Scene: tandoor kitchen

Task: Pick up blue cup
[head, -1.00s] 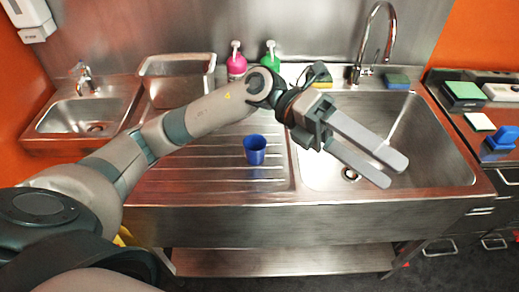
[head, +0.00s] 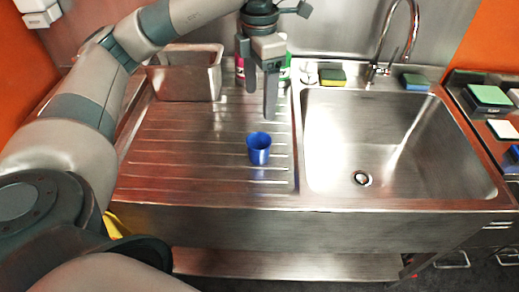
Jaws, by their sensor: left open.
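The blue cup (head: 259,149) stands upright on the ridged steel drainboard (head: 190,150), left of the sink basin. My left gripper (head: 261,103) is above and behind the cup in the picture, with its fingers pointing down. It is open and empty, and its fingertips are apart from the cup. My right gripper is not in view.
The sink basin (head: 375,150) lies to the right of the cup. A steel container (head: 186,80) stands at the back left. Sponges (head: 332,77) and a curved tap (head: 385,40) are along the back ledge. The drainboard around the cup is clear.

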